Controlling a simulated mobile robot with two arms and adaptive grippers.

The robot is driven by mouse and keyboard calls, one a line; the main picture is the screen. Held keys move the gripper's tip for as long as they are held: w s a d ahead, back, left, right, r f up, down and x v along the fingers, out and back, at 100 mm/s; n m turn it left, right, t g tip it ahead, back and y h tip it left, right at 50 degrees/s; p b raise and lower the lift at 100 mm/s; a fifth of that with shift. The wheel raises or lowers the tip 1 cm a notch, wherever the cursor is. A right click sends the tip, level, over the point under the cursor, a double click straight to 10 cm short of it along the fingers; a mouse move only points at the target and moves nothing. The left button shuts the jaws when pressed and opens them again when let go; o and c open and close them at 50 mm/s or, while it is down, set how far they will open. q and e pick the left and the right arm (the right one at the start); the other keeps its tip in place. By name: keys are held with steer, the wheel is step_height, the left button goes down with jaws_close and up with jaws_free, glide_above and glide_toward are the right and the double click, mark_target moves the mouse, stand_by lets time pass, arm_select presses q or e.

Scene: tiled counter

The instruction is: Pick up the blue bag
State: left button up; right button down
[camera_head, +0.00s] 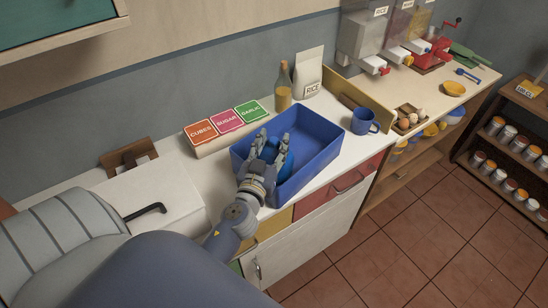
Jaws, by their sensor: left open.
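A rectangular blue bin (318,127) stands on the white counter. A small blue shape (259,166), which looks like the blue bag, lies in the left part of the bin, mostly hidden by my left gripper. My left gripper (271,140) is over the left side of the bin, its fingers apart, pointing into it. The blue shape shows beside and between the fingers; I cannot tell whether they touch it. My right gripper is not in view.
Cubes, sugar and garlic boxes (228,123) stand behind the bin. An oil bottle (283,88) and a rice bag (309,73) are at its back right. A blue mug (364,121) stands to the right, with an egg tray (409,119) beyond.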

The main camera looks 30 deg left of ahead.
arm_select(q)
steer(key=shift+x, duration=0.75)
steer(key=shift+c, duration=1)
jaws_close()
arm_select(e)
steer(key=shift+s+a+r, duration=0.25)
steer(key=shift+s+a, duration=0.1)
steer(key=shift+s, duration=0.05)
arm_select(q)
steer(key=shift+r, duration=0.15)
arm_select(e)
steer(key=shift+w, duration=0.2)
